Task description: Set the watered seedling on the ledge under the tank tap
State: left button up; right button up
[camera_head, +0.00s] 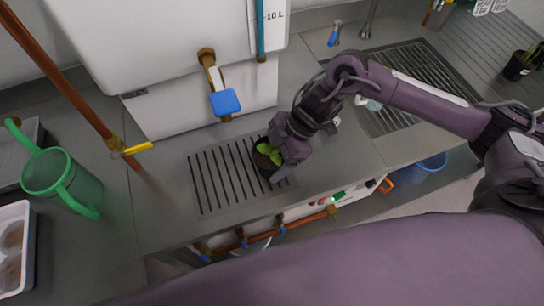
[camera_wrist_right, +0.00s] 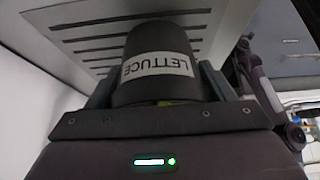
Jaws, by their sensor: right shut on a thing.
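The seedling (camera_head: 267,152), green leaves in a small dark pot, is at the right end of the slotted ledge (camera_head: 207,207). The white tank (camera_head: 165,50) stands behind, and its tap with a blue lever (camera_head: 225,102) is to the upper left of the seedling. My right gripper (camera_head: 279,160) is shut on the pot. In the right wrist view the pot (camera_wrist_right: 155,38) carries a white LETTUCE label and sits between both fingers, with slots behind it. I cannot tell whether the pot touches the ledge. My left gripper is not in view.
A green watering can (camera_head: 62,180) and a white tray (camera_head: 14,250) stand at the left. A copper pipe with a yellow lever (camera_head: 138,149) rises left of the ledge. A sink grate (camera_head: 420,70) is at upper right. Pipes with blue valves (camera_head: 244,242) run below the front edge.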

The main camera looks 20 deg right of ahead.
jog(key=shift+f, duration=0.6)
jog(key=o, duration=1.3)
jog(key=shift+f, duration=0.1)
jog(key=shift+r, duration=0.2)
jog(key=b+v, duration=0.1)
jog(key=v, duration=1.1)
jog(key=shift+b, duration=0.35)
jog(key=shift+f, duration=0.15)
